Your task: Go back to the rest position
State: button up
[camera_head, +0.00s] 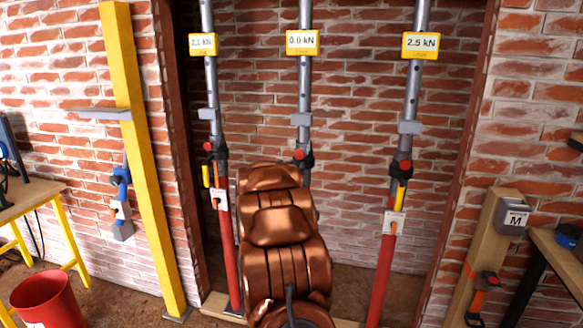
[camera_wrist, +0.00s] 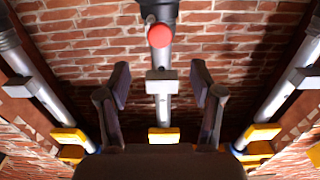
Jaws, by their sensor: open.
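My gripper (camera_wrist: 160,82) is open in the wrist view, its two dark fingers spread wide with nothing held. The middle prop (camera_wrist: 161,107) appears between the fingers in that picture, with a red knob (camera_wrist: 160,36) and a grey block (camera_wrist: 161,82); whether it is within the fingers' reach I cannot tell. In the head view my copper arm (camera_head: 283,240) covers the lower part of the middle prop (camera_head: 305,85), and my gripper is hidden. The middle display (camera_head: 303,43) reads 0.0 kN.
The left prop (camera_head: 211,85) and right prop (camera_head: 413,90) stand either side; the right display (camera_head: 420,45) reads 2.5 kN. A yellow post (camera_head: 140,150), a red bucket (camera_head: 48,300) and a table (camera_head: 30,197) are at left. A wooden post (camera_head: 485,240) and bench (camera_head: 560,255) are at right.

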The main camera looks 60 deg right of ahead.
dwell(0.4)
jog(key=w+a+f+n+t+y+p, duration=0.1)
jog(key=w+a+n+y, duration=0.2)
jog(key=a, duration=0.7)
jog(key=w+a+n+t+y, duration=0.2)
jog(key=w+a+y, duration=0.15)
jog(key=a, duration=0.75)
jog(key=w+a+f+n+t+y+p, duration=0.1)
jog(key=w+a+n+y, duration=0.3)
jog(key=a, duration=0.6)
jog(key=s+a+f+n+g+y, duration=0.1)
jog(key=s+a+g+y, duration=0.15)
jog(key=s+a, duration=0.45)
jog(key=s+a+f+g+y, duration=0.1)
jog(key=s+a+f+y, duration=0.15)
jog(key=a, duration=0.85)
jog(key=s+a+n+g+y+p, duration=0.2)
jog(key=s+a+g, duration=0.1)
jog(key=s+a, duration=0.75)
jog(key=s+a+n+g, duration=0.1)
jog(key=s+g, duration=0.1)
jog(key=s, duration=0.9)
jog(key=s+a+f+n+g, duration=0.1)
jog(key=s+g, duration=0.2)
jog(key=s, duration=0.9)
jog(key=shift+a, duration=0.25)
